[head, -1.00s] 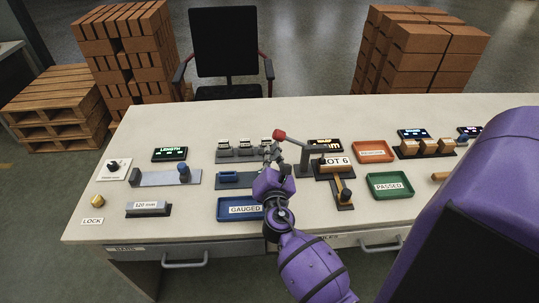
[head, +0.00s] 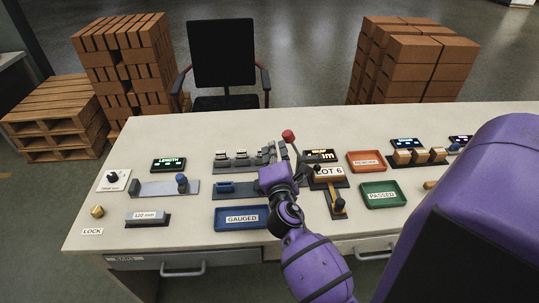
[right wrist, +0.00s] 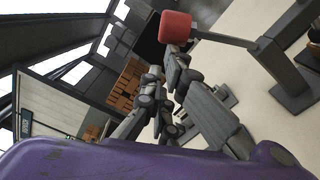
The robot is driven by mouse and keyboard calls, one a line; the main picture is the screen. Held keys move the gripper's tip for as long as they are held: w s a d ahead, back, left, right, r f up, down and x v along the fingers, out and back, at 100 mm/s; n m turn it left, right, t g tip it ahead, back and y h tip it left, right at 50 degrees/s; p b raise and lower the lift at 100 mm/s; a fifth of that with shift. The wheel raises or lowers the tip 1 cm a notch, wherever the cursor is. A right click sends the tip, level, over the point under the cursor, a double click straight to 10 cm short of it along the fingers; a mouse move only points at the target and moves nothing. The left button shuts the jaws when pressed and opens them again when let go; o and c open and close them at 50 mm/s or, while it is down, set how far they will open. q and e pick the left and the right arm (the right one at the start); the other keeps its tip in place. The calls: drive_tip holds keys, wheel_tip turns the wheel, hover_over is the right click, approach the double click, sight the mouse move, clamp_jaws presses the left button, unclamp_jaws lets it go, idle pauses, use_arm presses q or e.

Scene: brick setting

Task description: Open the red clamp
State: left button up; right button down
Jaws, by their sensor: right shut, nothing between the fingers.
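The red clamp shows as a red knob (head: 288,136) on a grey lever, near the middle of the desk. In the head view the lever slants up to the left from its mount, which my gripper partly hides. In the right wrist view the red knob (right wrist: 175,27) is close by, with its lever running right to a grey post (right wrist: 287,75). My right gripper (head: 272,152) is shut and empty, just left of and below the knob. In the wrist view its fingertips (right wrist: 166,66) are just below the knob; I cannot tell whether they touch it. My left gripper is not in view.
The desk (head: 120,205) also holds a blue GAUGED tray (head: 226,225), a green PASSED tray (head: 382,201), a red tray (head: 352,158) and a LOT 6 block (head: 328,173). Small grey fixtures (head: 233,160) stand left of my gripper. A chair (head: 222,58) is behind the desk.

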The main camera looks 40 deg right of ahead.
sight(287, 140)
drive_tip(key=d+r+m, duration=0.1)
drive_tip(key=s+d+r+m, duration=0.1)
drive_tip(key=m, duration=0.1)
drive_tip(key=d+r+m+p, duration=0.1)
drive_tip(key=shift+s+m, duration=0.3)
drive_tip(key=shift+s, duration=0.1)
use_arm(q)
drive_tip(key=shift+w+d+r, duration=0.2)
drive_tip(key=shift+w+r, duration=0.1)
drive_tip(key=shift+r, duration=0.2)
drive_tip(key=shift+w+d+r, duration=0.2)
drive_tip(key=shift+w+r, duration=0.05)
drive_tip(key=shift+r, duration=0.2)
use_arm(e)
drive_tip(key=shift+s+d, duration=0.1)
drive_tip(key=shift+d, duration=0.1)
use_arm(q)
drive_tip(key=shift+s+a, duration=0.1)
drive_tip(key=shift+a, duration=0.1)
